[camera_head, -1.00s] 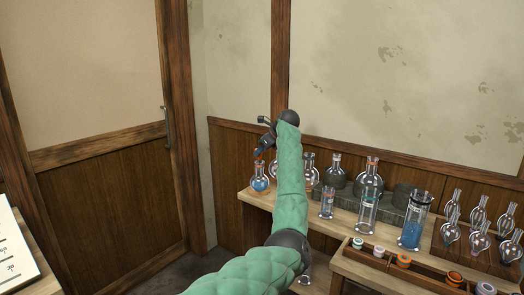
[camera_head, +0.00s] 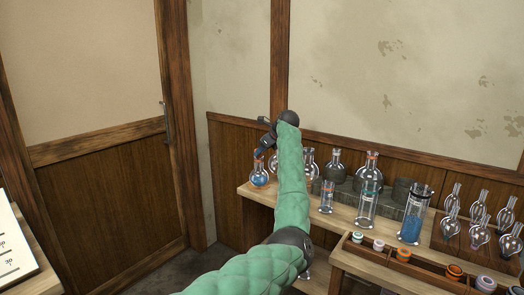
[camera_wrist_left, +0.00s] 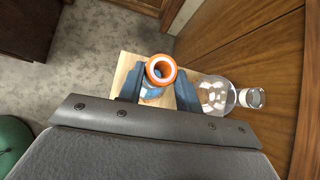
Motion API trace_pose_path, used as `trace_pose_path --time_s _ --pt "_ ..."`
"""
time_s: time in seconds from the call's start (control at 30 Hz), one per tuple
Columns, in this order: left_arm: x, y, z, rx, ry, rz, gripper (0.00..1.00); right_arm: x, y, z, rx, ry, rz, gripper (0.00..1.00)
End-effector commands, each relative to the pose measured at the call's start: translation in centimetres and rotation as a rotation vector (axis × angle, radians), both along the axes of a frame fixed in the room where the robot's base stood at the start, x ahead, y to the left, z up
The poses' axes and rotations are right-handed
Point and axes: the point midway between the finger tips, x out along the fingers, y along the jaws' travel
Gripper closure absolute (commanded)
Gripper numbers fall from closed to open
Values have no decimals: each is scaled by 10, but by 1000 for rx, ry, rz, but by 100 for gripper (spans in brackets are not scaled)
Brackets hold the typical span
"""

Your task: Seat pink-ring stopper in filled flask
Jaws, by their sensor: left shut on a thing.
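The filled flask (camera_head: 260,177) is round with blue liquid and stands at the left end of the wooden shelf. My left gripper (camera_head: 259,153) is at its neck, pointing down. In the left wrist view the flask's orange ring (camera_wrist_left: 160,69) lies between the fingers, with blue just below. The gripper is shut on the flask's neck. Small stoppers stand in the wooden rack at lower right; one looks pinkish (camera_head: 379,245), but its colour is hard to tell at this size. My right gripper is not in view.
A clear flask (camera_wrist_left: 216,95) is close beside the fingers. Several glass vessels, including a cylinder with blue liquid (camera_head: 414,215), line the shelf to the right. The wooden stopper rack (camera_head: 430,268) is nearer. A wall is behind, with open floor left of the shelf.

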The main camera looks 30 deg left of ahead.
Motion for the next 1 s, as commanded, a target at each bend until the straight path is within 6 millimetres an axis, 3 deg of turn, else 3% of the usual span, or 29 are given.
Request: trace_pose_path --time_s 0.47,0.5,0.6,1.0 --pt "0 0 -6 0 10 -1 89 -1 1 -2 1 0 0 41" --pt "0 0 -6 0 10 -1 59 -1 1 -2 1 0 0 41" --pt "0 0 -7 0 11 0 42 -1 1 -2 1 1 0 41" --pt "0 0 -1 -1 3 0 42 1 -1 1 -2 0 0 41"
